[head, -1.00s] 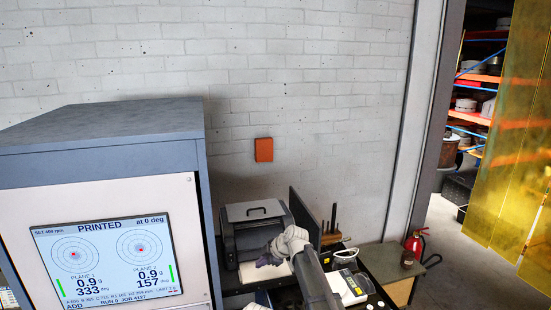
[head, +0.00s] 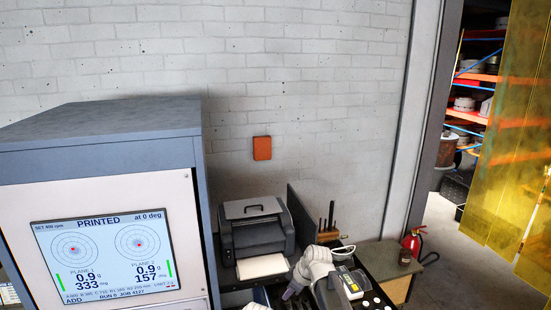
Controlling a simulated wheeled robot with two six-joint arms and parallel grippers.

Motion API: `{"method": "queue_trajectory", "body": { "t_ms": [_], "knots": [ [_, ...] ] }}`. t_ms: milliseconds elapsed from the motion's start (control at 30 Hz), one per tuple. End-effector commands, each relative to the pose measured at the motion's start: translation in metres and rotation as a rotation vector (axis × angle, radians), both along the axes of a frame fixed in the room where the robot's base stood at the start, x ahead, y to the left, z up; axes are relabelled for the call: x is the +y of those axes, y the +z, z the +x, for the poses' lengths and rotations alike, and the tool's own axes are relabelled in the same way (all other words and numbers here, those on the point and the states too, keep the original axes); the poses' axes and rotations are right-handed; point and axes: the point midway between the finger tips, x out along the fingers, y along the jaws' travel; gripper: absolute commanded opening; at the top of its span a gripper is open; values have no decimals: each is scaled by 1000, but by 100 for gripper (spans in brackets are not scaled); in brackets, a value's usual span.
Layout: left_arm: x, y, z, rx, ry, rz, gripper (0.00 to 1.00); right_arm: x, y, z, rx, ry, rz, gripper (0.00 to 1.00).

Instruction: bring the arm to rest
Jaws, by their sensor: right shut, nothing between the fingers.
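My right arm comes up from the bottom of the head view, over the bench. My right gripper (head: 290,293) is at its left end, low in the picture, shut with nothing in it. It is just in front of the printer (head: 256,236) and its white sheet (head: 262,266), apart from both as far as I can tell. My left gripper does not show.
The balancing machine's cabinet (head: 100,145) fills the left side, its screen (head: 106,256) reading PRINTED. A scale-like device (head: 352,284) is right of my arm. A dark jar (head: 405,257) and red extinguisher (head: 412,242) stand further right. Floor at far right is open.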

Motion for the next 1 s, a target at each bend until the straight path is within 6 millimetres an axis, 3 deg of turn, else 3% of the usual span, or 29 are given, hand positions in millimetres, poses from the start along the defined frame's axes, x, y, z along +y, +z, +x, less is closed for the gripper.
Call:
{"method": "queue_trajectory", "body": {
  "t_ms": [33,200,567,867,1000],
  "knots": [
    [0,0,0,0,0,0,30,-15,-3,-26,44,-81,-6,0],
    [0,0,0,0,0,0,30,-64,-13,-97,207,-445,-41,0],
    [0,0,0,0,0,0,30,-129,-20,-204,372,-1047,-113,0],
    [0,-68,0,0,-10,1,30,-100,-89,-210,380,-984,-163,0],
    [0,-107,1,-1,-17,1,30,-82,-128,-219,383,-935,-195,0]
  ]
}}
